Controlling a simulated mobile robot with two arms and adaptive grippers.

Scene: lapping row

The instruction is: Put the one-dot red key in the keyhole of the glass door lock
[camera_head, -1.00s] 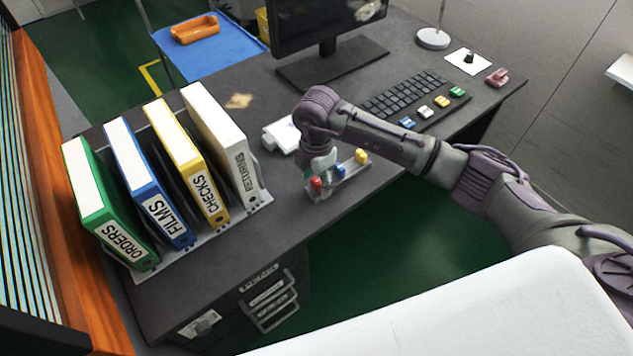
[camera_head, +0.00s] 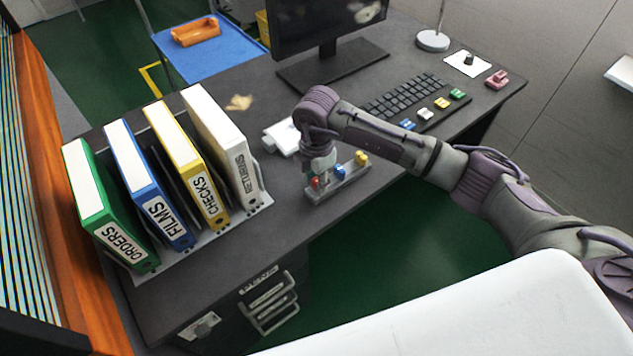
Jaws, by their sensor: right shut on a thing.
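A small grey rack (camera_head: 340,184) near the desk's front edge holds a red key (camera_head: 315,182), a blue key (camera_head: 340,172) and a yellow key (camera_head: 362,158). My right gripper (camera_head: 316,178) points down at the left end of the rack. It is shut on the red key, which still stands at the rack. The fingers partly cover the key, and its dots are too small to make out. The glass door lock cannot be made out in this view. My left gripper is not in view.
Green, blue, yellow and white binders (camera_head: 240,165) stand in a holder on the left. A keyboard (camera_head: 405,98), a monitor (camera_head: 325,25) and a lamp base (camera_head: 432,41) are further back. A white object (camera_head: 283,137) lies behind the rack.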

